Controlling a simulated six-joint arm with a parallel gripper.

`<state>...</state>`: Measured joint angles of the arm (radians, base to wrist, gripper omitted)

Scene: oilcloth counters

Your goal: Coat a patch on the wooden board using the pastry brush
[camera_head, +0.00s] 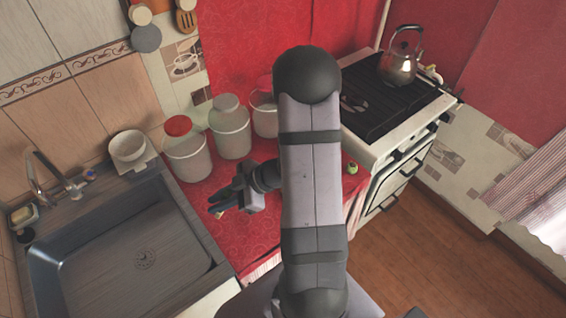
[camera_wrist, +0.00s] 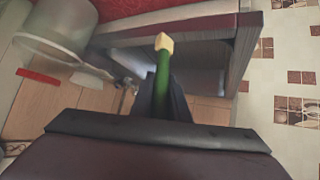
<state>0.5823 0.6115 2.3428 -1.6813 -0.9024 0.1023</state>
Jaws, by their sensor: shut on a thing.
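My gripper (camera_head: 218,204) is over the red counter beside the sink and points left. In the wrist view it (camera_wrist: 162,92) is shut on the pastry brush (camera_wrist: 162,71), which has a green handle and a pale yellow bristle end. The bristle end points away from the gripper and touches nothing that I can make out. In the head view, the brush is mostly hidden by the fingers. I cannot make out the wooden board in either view; my arm covers part of the counter.
A metal sink (camera_head: 216,262) lies left of my gripper. A red-lidded jar (camera_head: 187,158), a grey-lidded jar (camera_head: 230,135) and another jar (camera_head: 264,118) stand behind it. A white bowl (camera_head: 127,146) is by the sink. A stove (camera_head: 385,140) with a kettle (camera_head: 402,64) stands right.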

